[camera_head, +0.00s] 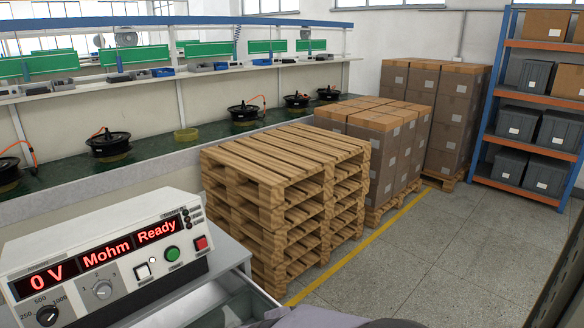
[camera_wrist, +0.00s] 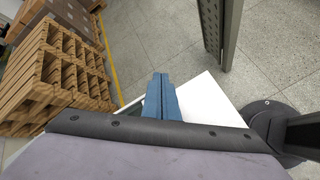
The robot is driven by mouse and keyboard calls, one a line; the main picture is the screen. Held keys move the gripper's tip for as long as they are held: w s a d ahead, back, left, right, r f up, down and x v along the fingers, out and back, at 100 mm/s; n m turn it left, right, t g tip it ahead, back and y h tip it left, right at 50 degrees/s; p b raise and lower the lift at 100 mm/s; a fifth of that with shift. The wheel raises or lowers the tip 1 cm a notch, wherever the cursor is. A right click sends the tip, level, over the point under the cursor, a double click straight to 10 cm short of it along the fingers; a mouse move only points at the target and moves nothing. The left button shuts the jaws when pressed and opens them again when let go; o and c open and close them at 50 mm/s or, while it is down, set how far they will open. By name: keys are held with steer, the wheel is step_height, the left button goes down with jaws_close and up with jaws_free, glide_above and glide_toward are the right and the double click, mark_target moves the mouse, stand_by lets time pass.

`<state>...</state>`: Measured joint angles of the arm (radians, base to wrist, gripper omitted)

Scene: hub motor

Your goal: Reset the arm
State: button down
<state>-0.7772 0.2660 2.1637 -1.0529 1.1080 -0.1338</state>
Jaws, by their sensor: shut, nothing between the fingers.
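My gripper (camera_wrist: 160,78) shows in the wrist view as two blue fingers pressed together, with nothing between them. It is above a white surface (camera_wrist: 212,98), and I cannot tell the gap. In the head view the fingers are not visible; only a greyish part of my arm shows at the bottom edge. Several black hub motors, one of them the near motor (camera_head: 109,144), sit on the dark green bench (camera_head: 160,150) at the left and back.
A tester (camera_head: 105,250) reading "0 V Mohm Ready" stands at the front left. Stacked wooden pallets (camera_head: 285,185) are beyond it and also show in the wrist view (camera_wrist: 55,75). Boxes (camera_head: 385,150) and a blue shelf (camera_head: 530,100) stand behind.

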steer(key=s+d+f+m+g+y, duration=0.3)
steer(key=s+d+m, duration=0.1)
steer(key=s+m, duration=0.3)
steer(key=s+d+f+m+g+y, duration=0.3)
steer(key=s+m, duration=0.5)
steer(key=m, duration=0.3)
steer(key=shift+d+f+g+y, duration=0.3)
steer(key=shift+d+f+y, duration=0.2)
steer(key=shift+d+y, duration=0.4)
stand_by(0.5)
